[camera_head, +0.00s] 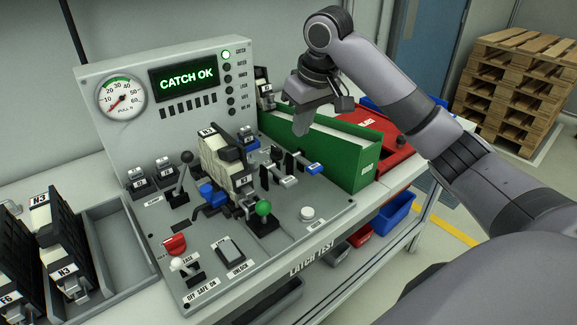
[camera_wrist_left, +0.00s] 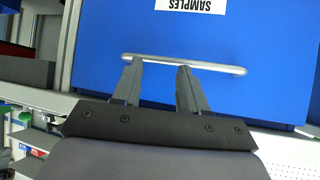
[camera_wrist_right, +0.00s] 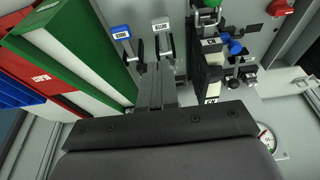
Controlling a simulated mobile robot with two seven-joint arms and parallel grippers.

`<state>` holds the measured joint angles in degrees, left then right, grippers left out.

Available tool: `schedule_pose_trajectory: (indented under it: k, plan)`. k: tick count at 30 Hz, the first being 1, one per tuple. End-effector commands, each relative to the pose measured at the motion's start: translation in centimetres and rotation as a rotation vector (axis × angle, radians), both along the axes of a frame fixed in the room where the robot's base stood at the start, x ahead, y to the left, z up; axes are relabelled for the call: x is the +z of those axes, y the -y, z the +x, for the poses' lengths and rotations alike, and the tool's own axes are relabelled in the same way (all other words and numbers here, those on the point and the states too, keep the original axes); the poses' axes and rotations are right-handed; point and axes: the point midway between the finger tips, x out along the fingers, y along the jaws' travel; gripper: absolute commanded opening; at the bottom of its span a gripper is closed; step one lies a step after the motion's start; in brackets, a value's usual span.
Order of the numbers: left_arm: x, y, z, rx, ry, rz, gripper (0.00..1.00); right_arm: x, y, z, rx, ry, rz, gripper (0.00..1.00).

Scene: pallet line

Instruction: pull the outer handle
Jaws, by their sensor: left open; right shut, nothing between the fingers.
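Two small pull handles sit at the right of the grey test panel: a blue-tagged handle (camera_head: 314,168) and a pale-tagged handle (camera_head: 289,181). In the right wrist view the blue tag (camera_wrist_right: 120,31) and pale tag (camera_wrist_right: 161,26) are inverted and too small to read surely, so I cannot tell which is the outer handle. My right gripper (camera_head: 300,128) is shut and empty above them; its fingertips (camera_wrist_right: 157,70) appear close below the pale-tagged handle in its wrist view, contact unclear. My left gripper (camera_wrist_left: 158,75) is open before the bar handle (camera_wrist_left: 185,64) of a blue SAMPLES front.
A green-walled box (camera_head: 322,150) stands right beside the handles, with a red case (camera_head: 390,140) behind. A cream-and-black latch unit (camera_head: 222,160) and green-knobbed lever (camera_head: 263,208) stand left of them. The display (camera_head: 183,80) reads CATCH OK.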

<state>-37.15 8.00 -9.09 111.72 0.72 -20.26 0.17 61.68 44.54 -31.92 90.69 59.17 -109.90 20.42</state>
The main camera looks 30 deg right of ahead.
Motion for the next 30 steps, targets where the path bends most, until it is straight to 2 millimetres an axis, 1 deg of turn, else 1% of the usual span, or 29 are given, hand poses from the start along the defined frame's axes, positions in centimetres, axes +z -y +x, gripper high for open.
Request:
schedule_pose_trajectory:
  k: [7,11,14,24,30]
  plan:
    - [-0.1,0.0,-0.2,-0.001,-0.004,0.000,0.43,-0.2,0.0,0.1,0.000,0.000,0.000,0.00]
    - [-0.1,0.0,-0.2,-0.001,-0.004,0.000,0.43,-1.2,0.0,0.3,0.000,-0.003,0.001,0.00]
    - [0.0,0.0,-0.2,-0.001,-0.004,0.000,0.43,-2.8,-0.1,0.7,0.000,-0.004,0.001,0.00]
    - [0.3,0.0,-0.2,-0.001,-0.004,0.000,0.43,-9.7,-0.3,2.8,0.000,-0.003,0.001,0.00]
    - [0.6,0.0,-0.1,-0.001,-0.003,0.000,0.43,-12.5,-0.2,2.8,0.001,-0.002,-0.001,0.00]
